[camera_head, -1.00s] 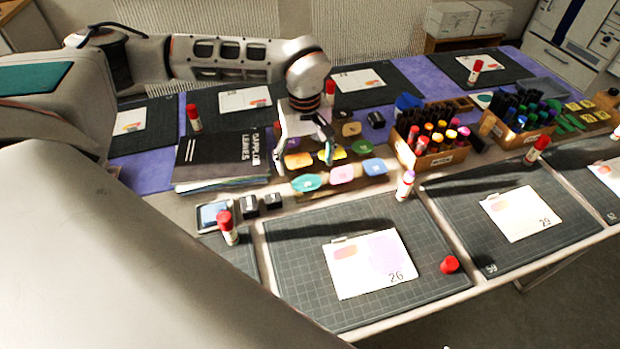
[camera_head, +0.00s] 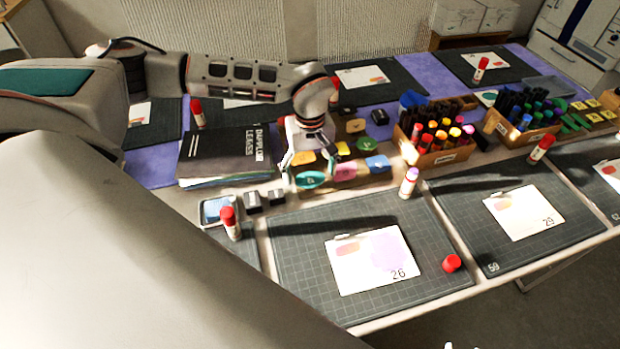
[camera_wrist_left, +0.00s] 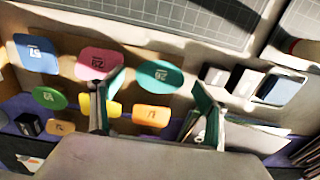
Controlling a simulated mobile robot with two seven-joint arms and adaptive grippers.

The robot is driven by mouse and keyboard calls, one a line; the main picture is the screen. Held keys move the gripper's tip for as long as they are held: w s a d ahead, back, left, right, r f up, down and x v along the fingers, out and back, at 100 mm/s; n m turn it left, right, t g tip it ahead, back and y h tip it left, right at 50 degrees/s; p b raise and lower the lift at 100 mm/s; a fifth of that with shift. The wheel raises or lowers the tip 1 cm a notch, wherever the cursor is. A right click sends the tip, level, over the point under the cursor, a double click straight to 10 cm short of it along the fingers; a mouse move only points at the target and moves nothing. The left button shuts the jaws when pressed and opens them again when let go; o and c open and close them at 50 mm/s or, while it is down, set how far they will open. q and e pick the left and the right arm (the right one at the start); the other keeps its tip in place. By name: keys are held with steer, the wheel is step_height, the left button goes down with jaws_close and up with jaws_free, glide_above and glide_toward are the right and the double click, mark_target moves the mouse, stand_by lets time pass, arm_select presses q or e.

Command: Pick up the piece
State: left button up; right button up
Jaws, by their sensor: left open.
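Several coloured pieces sit in rows on a low holder on the table. In the head view these include a teal piece (camera_head: 310,180), a pink piece (camera_head: 345,172), a blue piece (camera_head: 378,163) and an orange piece (camera_head: 303,158). My left gripper (camera_head: 308,160) is over the left end of these rows, pointing down, and holds nothing. In the left wrist view its open fingers (camera_wrist_left: 153,108) stand wide apart. The teal piece (camera_wrist_left: 160,76) and the orange piece (camera_wrist_left: 151,114) appear between them. A yellow piece (camera_wrist_left: 112,108) is partly behind one finger.
A dark book (camera_head: 228,152) lies left of the pieces. Small black blocks (camera_head: 252,201) and a framed device (camera_head: 217,210) are in front of it. A glue stick (camera_head: 409,182) and a marker box (camera_head: 440,157) stand to the right. A cutting mat (camera_head: 300,270) lies in front.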

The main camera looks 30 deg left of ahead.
arm_select(q)
steer(key=shift+f, duration=0.2)
stand_by(0.3)
steer(key=c, duration=0.8)
steer(key=shift+r, duration=0.1)
